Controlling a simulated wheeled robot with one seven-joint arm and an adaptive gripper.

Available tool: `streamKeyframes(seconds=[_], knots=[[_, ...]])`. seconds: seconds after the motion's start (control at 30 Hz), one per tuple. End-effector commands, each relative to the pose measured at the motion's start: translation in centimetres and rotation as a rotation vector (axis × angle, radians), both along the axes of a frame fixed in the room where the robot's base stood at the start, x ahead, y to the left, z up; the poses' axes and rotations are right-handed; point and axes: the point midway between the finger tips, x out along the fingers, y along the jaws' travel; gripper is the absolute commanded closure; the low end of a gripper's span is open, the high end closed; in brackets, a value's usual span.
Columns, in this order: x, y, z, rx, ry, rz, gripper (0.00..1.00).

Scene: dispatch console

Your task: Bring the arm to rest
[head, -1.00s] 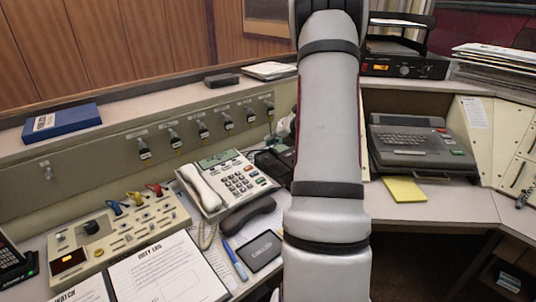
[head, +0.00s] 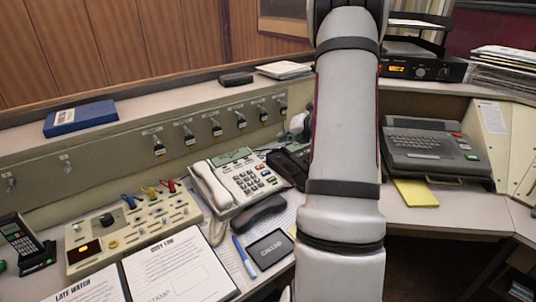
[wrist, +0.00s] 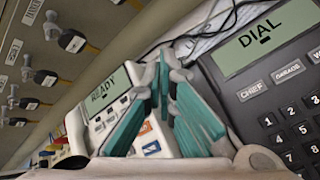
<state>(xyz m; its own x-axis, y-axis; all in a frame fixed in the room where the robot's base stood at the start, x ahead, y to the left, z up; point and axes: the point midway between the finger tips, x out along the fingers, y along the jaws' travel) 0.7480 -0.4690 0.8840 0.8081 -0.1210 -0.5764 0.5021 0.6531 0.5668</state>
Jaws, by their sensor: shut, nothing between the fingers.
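My gripper (wrist: 164,78) shows in the wrist view with its teal finger pads together at the tips and nothing between them. Behind the fingers is the pale desk phone (wrist: 103,108), its display reading READY. To the right is a dark phone (wrist: 285,85) with a DIAL display. In the head view my own arm stands upright across the middle right and my gripper is out of sight. The pale phone (head: 240,180) stands left of the arm there, and the dark phone (head: 284,166) is partly hidden behind the arm. Whether the fingers touch anything is unclear.
A dark handset (head: 258,213), a black pad (head: 270,248) and a switch box (head: 130,230) lie on the left desk. Hanging plugs (head: 215,127) line the panel. A typewriter-like machine (head: 430,150) and yellow notes (head: 415,193) stand right. The right desk front is bare.

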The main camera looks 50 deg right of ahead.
Motion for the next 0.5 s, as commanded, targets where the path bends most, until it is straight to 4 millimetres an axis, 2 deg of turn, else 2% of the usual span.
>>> streamKeyframes(seconds=[0.33,0.43,0.5], knots=[[0.2,0.4,0.3,-0.007,0.000,0.014,1.00],[1.2,2.4,1.5,-0.052,0.004,0.093,1.00],[2.3,5.1,3.2,-0.114,0.007,0.199,1.00]])
